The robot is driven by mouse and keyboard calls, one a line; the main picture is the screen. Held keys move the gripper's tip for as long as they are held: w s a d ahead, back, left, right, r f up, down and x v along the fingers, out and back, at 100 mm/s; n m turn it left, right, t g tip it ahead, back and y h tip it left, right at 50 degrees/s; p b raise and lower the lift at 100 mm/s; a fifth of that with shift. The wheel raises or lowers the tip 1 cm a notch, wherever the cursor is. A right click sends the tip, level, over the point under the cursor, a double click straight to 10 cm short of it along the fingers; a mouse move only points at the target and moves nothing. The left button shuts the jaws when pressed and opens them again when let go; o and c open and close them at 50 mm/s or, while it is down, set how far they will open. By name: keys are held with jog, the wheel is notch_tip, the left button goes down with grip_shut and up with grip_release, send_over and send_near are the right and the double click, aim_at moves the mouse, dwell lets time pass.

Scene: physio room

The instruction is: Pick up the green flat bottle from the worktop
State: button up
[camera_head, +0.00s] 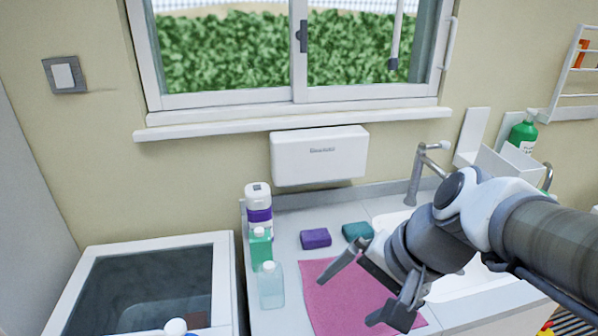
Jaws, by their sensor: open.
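A green flat bottle (260,248) with a pale cap stands upright at the left edge of the worktop (287,222). A white and purple bottle (258,205) stands right behind it, and a clear pale-blue bottle (271,290) stands in front, partly covering its lower part. My gripper (347,301) is open and empty. It reaches in from the right over the pink cloth, to the right of the bottles and apart from them.
A purple sponge (316,238) and a teal sponge (357,231) lie behind the pink cloth (340,299). A tap (416,175) and sink (447,288) are at right. A wall rack holds another green bottle (523,135). A glass-topped unit (100,255) stands left.

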jog(key=w+a+f+m+y, duration=0.2)
jog(key=w+a+m+y, duration=0.1)
jog(key=w+a+m, duration=0.1)
jog(key=m+t+y+b, duration=0.2)
jog(key=m+t+y, duration=0.2)
jog(key=m, duration=1.1)
send_near(263, 232)
jog(key=x, duration=1.1)
jog(key=shift+w+a+f, duration=0.1)
jog(key=shift+f, duration=0.1)
grip_shut()
